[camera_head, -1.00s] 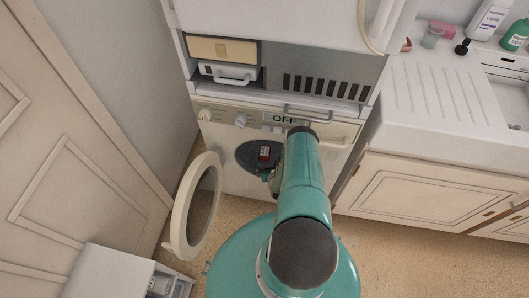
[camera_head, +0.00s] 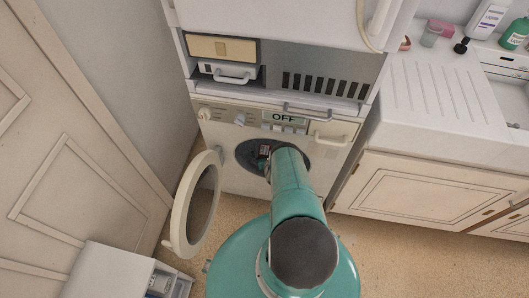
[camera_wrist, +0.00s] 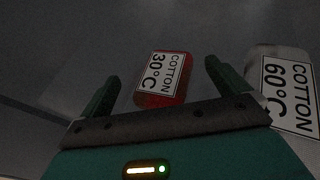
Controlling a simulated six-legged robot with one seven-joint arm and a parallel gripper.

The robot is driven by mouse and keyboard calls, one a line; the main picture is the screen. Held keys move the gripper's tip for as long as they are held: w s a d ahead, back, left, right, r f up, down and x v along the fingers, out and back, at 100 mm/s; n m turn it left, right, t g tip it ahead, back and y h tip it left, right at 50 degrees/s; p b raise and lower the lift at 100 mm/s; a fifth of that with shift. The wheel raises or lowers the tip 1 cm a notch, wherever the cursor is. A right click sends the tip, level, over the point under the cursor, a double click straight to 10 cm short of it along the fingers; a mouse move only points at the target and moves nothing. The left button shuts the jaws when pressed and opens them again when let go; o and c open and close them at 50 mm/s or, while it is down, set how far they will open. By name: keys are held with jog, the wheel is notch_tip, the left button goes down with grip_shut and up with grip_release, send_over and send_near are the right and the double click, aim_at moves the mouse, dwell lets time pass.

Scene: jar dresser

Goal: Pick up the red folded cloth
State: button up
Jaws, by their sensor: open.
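The red folded cloth (camera_wrist: 163,82) lies inside the dark drum, with a white label reading "COTTON 30°C" on top. In the wrist view, my gripper (camera_wrist: 162,70) is open, with one dark green finger to the left of the cloth and one to its right. The cloth sits between and just beyond the fingers. I cannot tell whether they touch it. In the head view, my arm reaches into the round opening of the washing machine (camera_head: 232,168), and it hides most of my gripper and the cloth.
A white cloth (camera_wrist: 290,85) labelled "COTTON 60°C" lies close to the right finger. The machine's round door (camera_head: 178,212) hangs open at the left. A white unit with a drawer (camera_head: 115,275) stands at the lower left. Cabinets (camera_head: 415,195) line the right.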

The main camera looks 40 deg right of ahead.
jog(key=c, duration=1)
jog(key=shift+c, duration=0.2)
